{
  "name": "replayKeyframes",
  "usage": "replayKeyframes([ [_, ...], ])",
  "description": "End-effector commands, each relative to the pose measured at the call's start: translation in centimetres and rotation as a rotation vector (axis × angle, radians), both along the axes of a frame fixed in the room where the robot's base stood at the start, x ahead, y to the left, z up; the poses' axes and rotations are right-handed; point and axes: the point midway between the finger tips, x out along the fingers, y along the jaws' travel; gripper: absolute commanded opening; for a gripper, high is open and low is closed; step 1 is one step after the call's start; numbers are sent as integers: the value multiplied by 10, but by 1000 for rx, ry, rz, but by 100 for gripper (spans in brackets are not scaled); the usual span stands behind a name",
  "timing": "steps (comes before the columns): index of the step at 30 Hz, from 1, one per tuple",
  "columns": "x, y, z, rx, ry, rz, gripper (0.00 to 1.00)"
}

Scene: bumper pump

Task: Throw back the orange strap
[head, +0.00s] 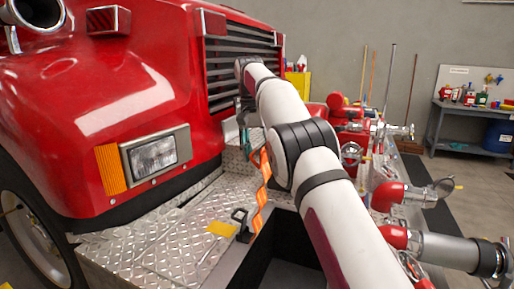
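The orange strap (262,188) shows in the head view as a wavy band over the edge of the diamond-plate bumper deck. Its lower part hangs by the dark opening in the deck. A black latch or buckle (240,222) sits beside it. My gripper (244,138) points down at the far end of my arm, near the grille and just left of the strap's upper end. It is small and partly hidden by my arm. I cannot tell whether its fingers are open or shut, or whether they touch the strap. The strap's upper end is also partly hidden.
The red truck body (95,120) with its headlight (153,157) rises on the left. A dark open compartment (280,255) lies under my arm. Red and chrome pump fittings (440,250) stand on the right. A workbench (470,115) is at the back right.

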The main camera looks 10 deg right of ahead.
Motion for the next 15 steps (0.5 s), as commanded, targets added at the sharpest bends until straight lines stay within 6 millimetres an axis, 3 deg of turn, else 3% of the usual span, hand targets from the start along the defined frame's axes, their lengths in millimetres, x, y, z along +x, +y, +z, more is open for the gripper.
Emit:
replayKeyframes([
  [15, 0, -2, 2, -4, -4, -5, 29],
])
